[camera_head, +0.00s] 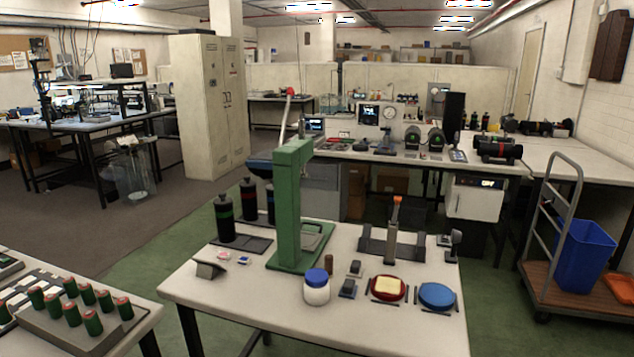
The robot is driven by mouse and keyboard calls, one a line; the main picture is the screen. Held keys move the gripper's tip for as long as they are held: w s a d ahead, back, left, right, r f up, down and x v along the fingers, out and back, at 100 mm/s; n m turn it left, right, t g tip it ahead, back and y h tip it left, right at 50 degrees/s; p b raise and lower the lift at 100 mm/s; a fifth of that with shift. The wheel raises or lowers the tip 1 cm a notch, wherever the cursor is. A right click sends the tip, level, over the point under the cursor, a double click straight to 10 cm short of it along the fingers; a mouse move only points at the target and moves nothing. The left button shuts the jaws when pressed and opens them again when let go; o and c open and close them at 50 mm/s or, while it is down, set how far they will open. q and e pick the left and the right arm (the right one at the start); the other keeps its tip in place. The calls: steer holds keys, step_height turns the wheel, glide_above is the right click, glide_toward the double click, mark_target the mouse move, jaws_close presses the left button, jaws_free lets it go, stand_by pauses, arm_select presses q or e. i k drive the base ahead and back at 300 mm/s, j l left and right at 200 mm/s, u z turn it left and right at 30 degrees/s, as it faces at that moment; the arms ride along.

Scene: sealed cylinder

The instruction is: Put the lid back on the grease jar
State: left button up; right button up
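A small white jar (316,293) stands upright near the front edge of the near table. A blue lid (316,276) sits on top of it; I cannot tell how tightly it is seated. No label on the jar can be read at this size. Neither of my grippers is in view.
The jar stands on the near white table (400,335). A green press (290,205) rises behind it. A red dish with a yellow pad (388,287) and a blue disc (437,294) lie to the right. Black bottles (225,217) stand at left. The table's front right is clear.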

mark_target(315, 296)
steer(key=i, duration=0.9)
